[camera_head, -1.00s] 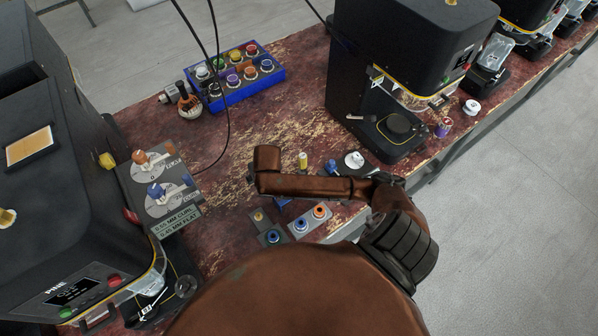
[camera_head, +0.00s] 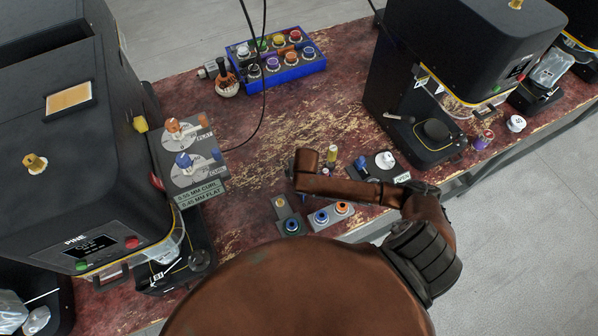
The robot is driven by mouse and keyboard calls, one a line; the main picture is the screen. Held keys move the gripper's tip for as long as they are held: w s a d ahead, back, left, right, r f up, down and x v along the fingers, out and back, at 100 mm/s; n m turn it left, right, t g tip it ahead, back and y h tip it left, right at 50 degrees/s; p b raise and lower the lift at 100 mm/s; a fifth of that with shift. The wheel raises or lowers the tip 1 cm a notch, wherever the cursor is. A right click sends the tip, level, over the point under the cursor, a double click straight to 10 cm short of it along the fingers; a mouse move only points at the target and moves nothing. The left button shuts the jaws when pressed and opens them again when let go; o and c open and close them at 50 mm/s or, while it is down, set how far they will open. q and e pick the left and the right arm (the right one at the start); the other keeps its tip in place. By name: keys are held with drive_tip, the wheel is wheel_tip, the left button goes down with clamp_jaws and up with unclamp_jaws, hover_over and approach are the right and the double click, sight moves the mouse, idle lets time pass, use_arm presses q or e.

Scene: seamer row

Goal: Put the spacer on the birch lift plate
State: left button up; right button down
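The left seamer (camera_head: 60,190) carries the name PINE. A second seamer (camera_head: 455,50) stands at the back right; I cannot read a name on it. Its round dark lift plate (camera_head: 437,130) shows under its head and looks bare. I cannot tell for certain which object is the spacer. A white round piece (camera_head: 516,123) and a purple-topped piece (camera_head: 483,139) lie on the bench right of that seamer. One of my brown arms crosses the front middle, above the bench. I make out no gripper fingers, so whether anything is held is hidden.
A blue tray (camera_head: 290,72) of coloured knobs stands at the back. A grey dial panel (camera_head: 190,155) sits beside the PINE seamer. Small button blocks (camera_head: 330,216) and a dark plate with a white disc (camera_head: 385,160) lie near my arm. The worn red bench (camera_head: 320,115) is clear mid-back.

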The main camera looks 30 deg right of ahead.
drive_tip(key=c, duration=0.8)
unclamp_jaws()
